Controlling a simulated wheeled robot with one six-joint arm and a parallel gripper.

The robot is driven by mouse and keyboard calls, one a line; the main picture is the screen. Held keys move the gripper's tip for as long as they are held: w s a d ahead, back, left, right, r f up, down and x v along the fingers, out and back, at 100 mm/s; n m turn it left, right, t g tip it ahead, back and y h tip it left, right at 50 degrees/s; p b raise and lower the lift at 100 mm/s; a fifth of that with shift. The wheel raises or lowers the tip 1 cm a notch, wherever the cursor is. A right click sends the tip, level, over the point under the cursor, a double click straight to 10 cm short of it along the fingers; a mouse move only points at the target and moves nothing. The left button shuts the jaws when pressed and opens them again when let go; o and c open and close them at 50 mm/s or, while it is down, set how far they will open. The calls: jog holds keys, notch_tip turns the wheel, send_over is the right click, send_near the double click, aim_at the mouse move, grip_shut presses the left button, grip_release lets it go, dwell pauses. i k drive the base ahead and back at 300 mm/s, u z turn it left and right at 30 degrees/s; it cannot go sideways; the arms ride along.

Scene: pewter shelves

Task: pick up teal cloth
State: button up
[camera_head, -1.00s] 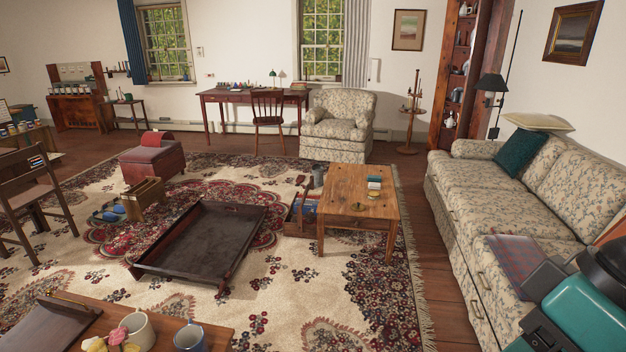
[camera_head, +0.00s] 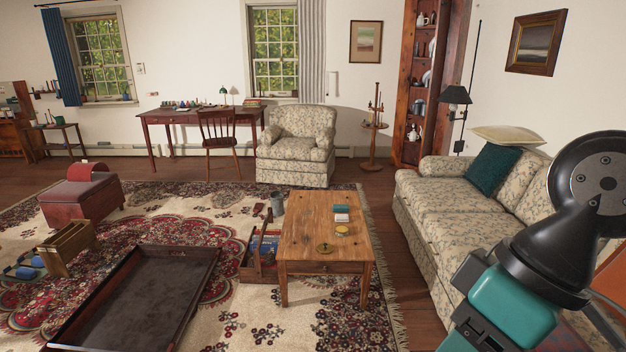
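A small teal folded-looking item (camera_head: 341,209), which may be the teal cloth, lies on the far half of the wooden coffee table (camera_head: 310,232). It is too small to make out its fabric. A small white item (camera_head: 341,218) is right in front of it, and a round yellowish item (camera_head: 342,229) is nearer still. A teal cushion (camera_head: 493,169) leans on the sofa. My arm, teal and black, fills the lower right, well apart from the table. My gripper itself is not in view.
A dark low tray-like table (camera_head: 135,300) stands on the rug left of the coffee table. An open toolbox (camera_head: 258,265) sits against the table's left side. The floral sofa (camera_head: 460,220) is on the right, with a strip of bare floor between.

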aim_at(336, 209)
jog(key=i, duration=3.55)
jog(key=u, duration=0.3)
